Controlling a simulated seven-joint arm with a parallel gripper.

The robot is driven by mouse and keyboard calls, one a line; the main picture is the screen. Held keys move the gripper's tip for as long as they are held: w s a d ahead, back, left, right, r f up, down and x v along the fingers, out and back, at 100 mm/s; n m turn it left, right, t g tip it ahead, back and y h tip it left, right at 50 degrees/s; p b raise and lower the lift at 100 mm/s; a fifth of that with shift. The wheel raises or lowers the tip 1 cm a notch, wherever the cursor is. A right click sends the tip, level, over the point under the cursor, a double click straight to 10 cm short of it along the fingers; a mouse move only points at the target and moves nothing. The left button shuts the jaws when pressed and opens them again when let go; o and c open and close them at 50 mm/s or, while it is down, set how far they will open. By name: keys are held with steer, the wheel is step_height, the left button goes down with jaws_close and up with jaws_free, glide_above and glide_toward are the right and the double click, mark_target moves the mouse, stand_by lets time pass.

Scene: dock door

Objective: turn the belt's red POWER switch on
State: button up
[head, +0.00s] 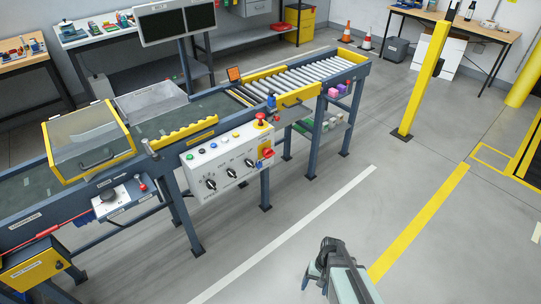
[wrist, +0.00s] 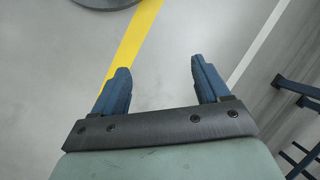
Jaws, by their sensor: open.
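A pale control panel (head: 225,166) hangs on the front side of the conveyor belt (head: 160,124). Near its right end is a red switch on a yellow plate (head: 267,153). Its label and exact setting are too small to read. A red mushroom button (head: 261,117) stands on the panel's top right. My gripper (head: 312,279) is low at the bottom of the head view, in front of and well apart from the panel. In the wrist view my gripper (wrist: 158,68) has its two blue fingers spread, with only floor between them. The panel is not in the wrist view.
Three black knobs (head: 231,172) sit on the panel's front, left of the red switch. Several small coloured buttons line its top. A yellow post (head: 425,80) stands to the right. Open floor (head: 300,200) lies between my gripper and the panel.

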steer(key=shift+o, duration=0.3)
steer(key=w+a+r+m+t+y, duration=0.2)
steer(key=w+a+r+y, duration=0.2)
steer(key=w, duration=0.9)
steer(key=a, duration=0.3)
steer(key=shift+a+m+t, duration=0.3)
steer(key=shift+a, duration=0.05)
steer(key=m+t+y, duration=0.7)
steer(key=m+t, duration=0.7)
steer(key=m, duration=1)
glide_toward(272, 155)
steer(key=x, duration=1)
steer(key=shift+w+a, duration=0.15)
steer(key=shift+a, duration=0.2)
steer(key=c, duration=1)
steer(key=shift+o, duration=0.2)
